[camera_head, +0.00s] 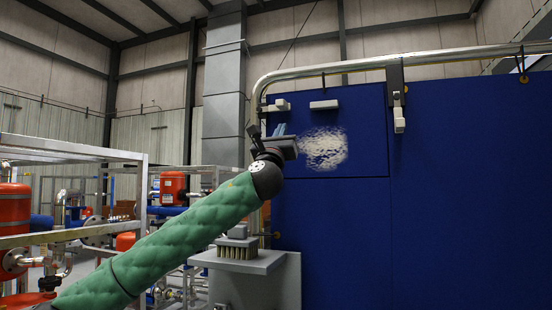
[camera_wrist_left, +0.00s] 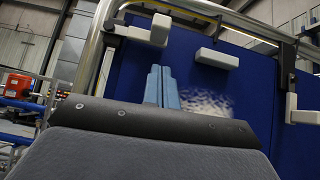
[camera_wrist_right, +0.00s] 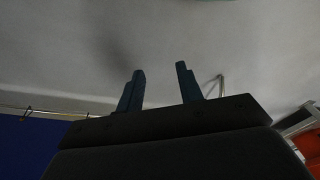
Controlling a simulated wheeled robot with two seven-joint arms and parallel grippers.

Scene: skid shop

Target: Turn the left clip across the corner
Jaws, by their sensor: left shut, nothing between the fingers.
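The left clip (camera_head: 277,105) is a pale block at the upper left corner of the blue panel (camera_head: 345,240), by the bent metal rail. In the left wrist view the clip (camera_wrist_left: 148,31) lies above and beyond my fingertips. My left gripper (camera_head: 280,129) is just below the clip in the head view, its blue fingers together and empty. It also shows in the left wrist view (camera_wrist_left: 162,70). A gap to the clip shows there; contact is not visible. My right gripper (camera_wrist_right: 160,80) shows only in its own wrist view, fingers apart with nothing between them.
A pale bar (camera_head: 324,105) sits right of the clip, and a hanging clip (camera_head: 399,112) farther right. A whitish patch (camera_head: 324,149) marks the panel. A brush (camera_head: 237,248) stands on a grey ledge (camera_head: 270,263) below. Pipe racks with red tanks (camera_head: 173,187) stand left.

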